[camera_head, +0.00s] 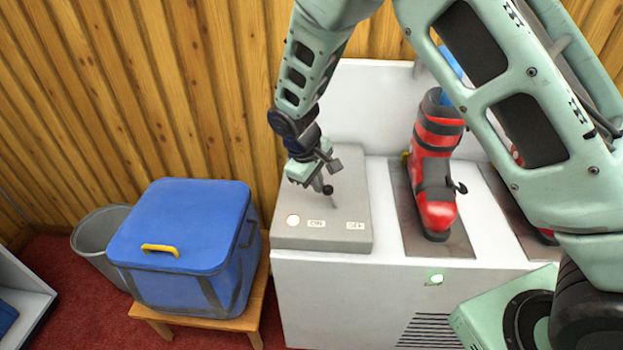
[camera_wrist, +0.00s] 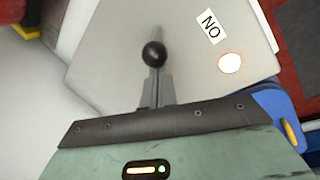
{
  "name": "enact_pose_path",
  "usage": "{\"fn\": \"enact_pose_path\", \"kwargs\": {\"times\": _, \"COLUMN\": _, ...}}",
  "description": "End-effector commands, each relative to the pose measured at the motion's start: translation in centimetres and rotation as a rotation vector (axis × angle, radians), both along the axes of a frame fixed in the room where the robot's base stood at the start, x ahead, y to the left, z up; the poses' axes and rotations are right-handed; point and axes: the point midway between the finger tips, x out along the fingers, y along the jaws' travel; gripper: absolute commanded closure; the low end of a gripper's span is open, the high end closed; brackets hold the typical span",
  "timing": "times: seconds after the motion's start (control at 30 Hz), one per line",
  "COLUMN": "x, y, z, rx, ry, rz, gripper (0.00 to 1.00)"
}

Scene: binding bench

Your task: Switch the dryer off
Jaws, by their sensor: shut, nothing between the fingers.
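The dryer (camera_head: 300,305) is a white cabinet with a grey control box (camera_head: 355,188) on its left end. A lever with a black ball knob (camera_head: 327,190) stands on the box; the knob also shows in the wrist view (camera_wrist: 154,53). Two small labels sit along the box's front; the left label (camera_head: 316,223) appears to read ON, upside down in the wrist view (camera_wrist: 211,26). A lamp (camera_head: 293,220) beside it glows. My gripper (camera_head: 319,182) is shut and empty, right by the knob. Whether it touches the lever I cannot tell.
A red ski boot (camera_head: 437,165) stands on a dark plate right of the box.

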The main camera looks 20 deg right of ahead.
Motion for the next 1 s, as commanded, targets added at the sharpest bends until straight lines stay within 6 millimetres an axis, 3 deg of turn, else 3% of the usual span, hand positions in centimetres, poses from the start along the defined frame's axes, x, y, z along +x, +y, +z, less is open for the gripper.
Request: {"fn": "enact_pose_path", "kwargs": {"times": 1.0, "x": -0.27, "y": -0.66, "z": 0.59, "rx": 0.112, "ry": -0.045, "rz": -0.003, "gripper": 1.0}}
